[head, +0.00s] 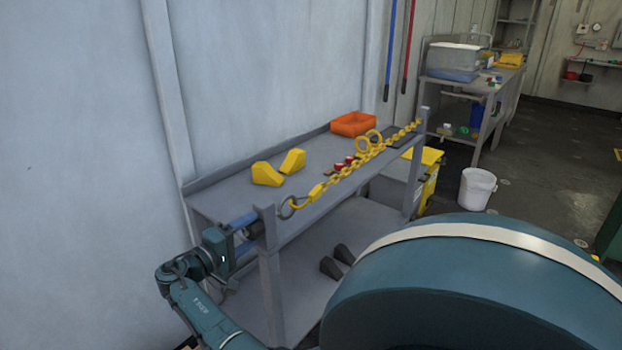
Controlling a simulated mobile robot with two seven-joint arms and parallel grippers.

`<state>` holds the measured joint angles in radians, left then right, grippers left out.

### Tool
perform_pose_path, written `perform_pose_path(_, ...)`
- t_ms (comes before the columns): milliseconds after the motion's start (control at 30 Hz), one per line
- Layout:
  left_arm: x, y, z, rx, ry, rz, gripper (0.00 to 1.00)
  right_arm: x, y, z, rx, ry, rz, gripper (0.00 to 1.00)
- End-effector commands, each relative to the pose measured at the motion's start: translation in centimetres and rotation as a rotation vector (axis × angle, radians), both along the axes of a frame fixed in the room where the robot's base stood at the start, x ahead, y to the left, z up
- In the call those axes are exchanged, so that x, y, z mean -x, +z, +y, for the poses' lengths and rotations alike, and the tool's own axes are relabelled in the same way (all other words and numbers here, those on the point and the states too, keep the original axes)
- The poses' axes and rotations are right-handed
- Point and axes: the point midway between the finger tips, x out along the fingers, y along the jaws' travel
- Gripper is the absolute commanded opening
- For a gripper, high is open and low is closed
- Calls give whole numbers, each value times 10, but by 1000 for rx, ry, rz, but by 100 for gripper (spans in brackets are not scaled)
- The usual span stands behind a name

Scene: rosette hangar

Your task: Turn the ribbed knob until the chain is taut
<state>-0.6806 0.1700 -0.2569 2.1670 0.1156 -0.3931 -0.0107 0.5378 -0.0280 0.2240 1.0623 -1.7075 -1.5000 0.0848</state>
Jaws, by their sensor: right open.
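The yellow chain (345,172) runs along the front edge of a grey bench, between a near post and a far post. Its near end joins a metal ring (286,209) beside the near post (267,228). It looks almost straight with a slight sag; I cannot tell how tight it is. A dark knob (255,231) sits on the outer side of the near post; its ribs are too small to make out. My right gripper (246,238) is open, its blue fingers above and below the knob. I cannot tell whether they touch it. My left gripper is not in view.
Yellow wedges (267,175), an orange bin (354,124) and small red items lie on the bench top (235,200). A white bucket (477,189) stands on the floor to the right. A wall closes off the left side. A large teal rounded body fills the lower right.

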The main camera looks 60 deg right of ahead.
Motion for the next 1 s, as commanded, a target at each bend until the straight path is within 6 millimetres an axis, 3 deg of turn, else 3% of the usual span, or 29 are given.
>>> perform_pose_path(167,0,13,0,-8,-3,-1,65,0,4,0,-11,-1,108,60)
perform_pose_path(300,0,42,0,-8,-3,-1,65,0,9,-1,-41,0,384,60)
perform_pose_path(500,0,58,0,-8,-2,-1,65,0,3,0,-76,-1,690,60)
perform_pose_path(1000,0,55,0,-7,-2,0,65,0,-1,0,-81,0,725,60)
